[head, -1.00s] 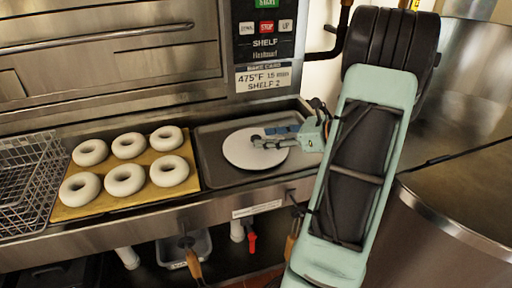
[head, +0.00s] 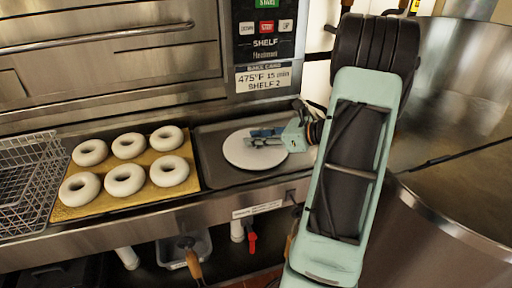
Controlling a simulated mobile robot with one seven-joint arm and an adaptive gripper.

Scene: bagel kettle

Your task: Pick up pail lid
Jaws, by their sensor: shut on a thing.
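The pail lid (head: 245,156) is a white round disc at the tray on the right side of the counter. My gripper (head: 262,140) reaches in from the right over the lid and is shut on it. The fingers cover the upper right part of the lid, and the knob or grip point under them is hidden. The lid looks level. I cannot tell whether it rests on the tray or is slightly above it.
The grey tray (head: 212,178) lies around the lid. A yellow board (head: 147,188) with several bagels (head: 125,180) is to the left, then a wire basket (head: 22,185). The oven front (head: 110,60) rises behind. A large steel kettle (head: 440,235) is at the right.

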